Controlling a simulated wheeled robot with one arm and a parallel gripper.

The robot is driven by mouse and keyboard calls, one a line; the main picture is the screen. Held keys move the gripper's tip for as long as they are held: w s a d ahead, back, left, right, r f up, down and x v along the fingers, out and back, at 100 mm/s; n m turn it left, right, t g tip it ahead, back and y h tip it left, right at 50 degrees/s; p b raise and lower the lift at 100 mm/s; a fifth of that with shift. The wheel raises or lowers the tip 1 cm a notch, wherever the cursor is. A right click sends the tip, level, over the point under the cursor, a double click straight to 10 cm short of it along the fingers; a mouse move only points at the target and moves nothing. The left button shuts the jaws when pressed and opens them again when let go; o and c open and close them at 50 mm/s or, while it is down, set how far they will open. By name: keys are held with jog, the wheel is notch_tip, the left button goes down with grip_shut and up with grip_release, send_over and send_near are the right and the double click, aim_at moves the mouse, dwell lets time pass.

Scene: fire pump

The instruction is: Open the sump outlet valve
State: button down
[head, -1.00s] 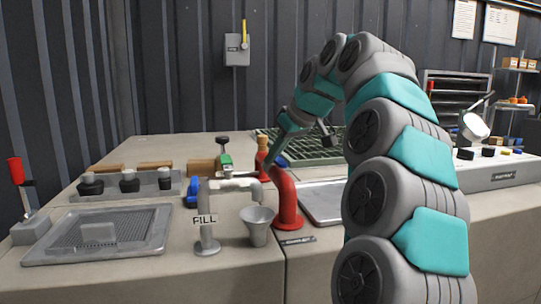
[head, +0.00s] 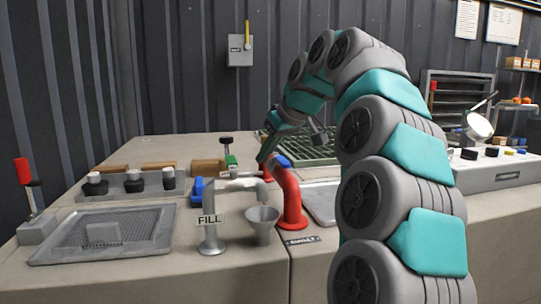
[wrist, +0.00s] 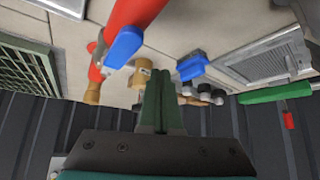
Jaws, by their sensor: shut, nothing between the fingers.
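A red pipe (head: 289,200) rises from the bench and bends back, with a small plate (head: 301,240) at its foot whose lettering I cannot read surely. A blue lever (head: 283,161) sits on its upper end; in the wrist view, this blue lever (wrist: 124,47) lies along the red pipe (wrist: 130,14). I cannot tell for certain that this is the sump outlet valve. My gripper (head: 263,157) is shut and empty, just left of the blue lever, apparently apart from it. In the wrist view, my gripper's fingers (wrist: 162,78) are together, between two blue levers. My gripper partly hides things behind the pipe.
A grey pipe marked FILL (head: 209,222) with a funnel (head: 263,224) stands left of the red pipe. A second blue lever (wrist: 192,66) and a green handle (wrist: 276,94) are nearby. A grated tray (head: 105,233) lies left. A green grating (head: 310,149) is behind.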

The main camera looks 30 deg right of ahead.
aim_at(280, 161)
jog(key=d+r, duration=0.1)
jog(key=d+r+p, duration=0.1)
jog(key=r, duration=0.1)
jog(key=d+r+p, duration=0.1)
jog(key=r, duration=0.1)
jog(key=shift+s+d+r, duration=0.25)
jog(key=shift+s+d, duration=0.05)
jog(key=shift+s, duration=0.05)
jog(key=shift+s+d+r+p, duration=0.2)
jog(key=shift+d+r+p, duration=0.7)
jog(key=shift+p, duration=0.3)
